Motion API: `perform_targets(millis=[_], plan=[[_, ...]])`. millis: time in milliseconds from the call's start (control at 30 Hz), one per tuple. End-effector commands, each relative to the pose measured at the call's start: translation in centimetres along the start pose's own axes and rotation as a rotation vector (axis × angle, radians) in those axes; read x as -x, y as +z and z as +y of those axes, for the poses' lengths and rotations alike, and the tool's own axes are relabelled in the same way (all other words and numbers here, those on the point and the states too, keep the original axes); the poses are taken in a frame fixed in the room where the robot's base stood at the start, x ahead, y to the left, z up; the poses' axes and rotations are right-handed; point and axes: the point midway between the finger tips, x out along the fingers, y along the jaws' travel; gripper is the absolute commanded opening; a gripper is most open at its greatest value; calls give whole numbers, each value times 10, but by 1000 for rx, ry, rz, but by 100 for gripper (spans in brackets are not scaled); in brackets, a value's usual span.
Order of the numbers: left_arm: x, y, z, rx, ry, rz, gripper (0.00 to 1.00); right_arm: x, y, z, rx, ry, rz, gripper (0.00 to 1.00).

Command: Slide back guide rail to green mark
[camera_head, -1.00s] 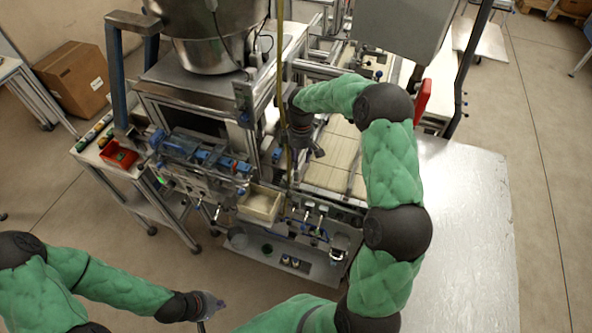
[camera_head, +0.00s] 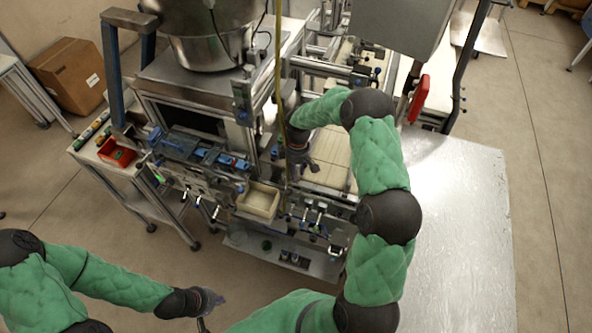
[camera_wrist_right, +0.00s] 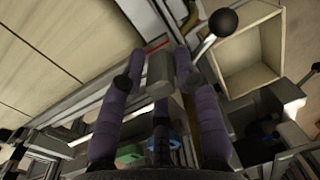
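My right gripper (camera_head: 304,166) is low over the near left part of the pale conveyor bed (camera_head: 331,152). In the right wrist view, its purple fingers (camera_wrist_right: 158,78) are apart, on either side of a grey metal block (camera_wrist_right: 160,70); I cannot tell if they touch it. A metal rail (camera_wrist_right: 143,18) runs past the block along the bed's edge; it may be the back guide rail. A green piece (camera_wrist_right: 130,154) shows beyond the fingers; I cannot tell if it is the green mark. My left gripper (camera_head: 208,306) is away from the machine, its fingers unclear.
A cream bin (camera_head: 259,202) is fixed beside the bed. A lever with a black knob (camera_wrist_right: 223,22) stands close to my right fingers. A yellow hose (camera_head: 280,90) hangs by my right wrist. The metal table (camera_head: 455,225) on the right is bare.

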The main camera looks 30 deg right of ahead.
Motion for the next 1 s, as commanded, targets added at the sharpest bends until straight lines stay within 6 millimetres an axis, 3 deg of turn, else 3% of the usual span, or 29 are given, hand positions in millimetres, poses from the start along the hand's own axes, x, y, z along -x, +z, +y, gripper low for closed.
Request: perform_targets(millis=[33,67,300,700,1000], plan=[[0,0,0,0,0,0,0,0,0,0,0,0,0,8],[0,0,0,0,0,0,0,0,0,0,0,0,0,0],[-1,0,0,0,0,0,0,0,3,0,-1,0,0,0],[-8,0,-3,0,0,0,0,0,59,0,-1,-1,-1,0],[-7,0,-3,0,0,0,0,0,60,0,0,-1,-1,0]])
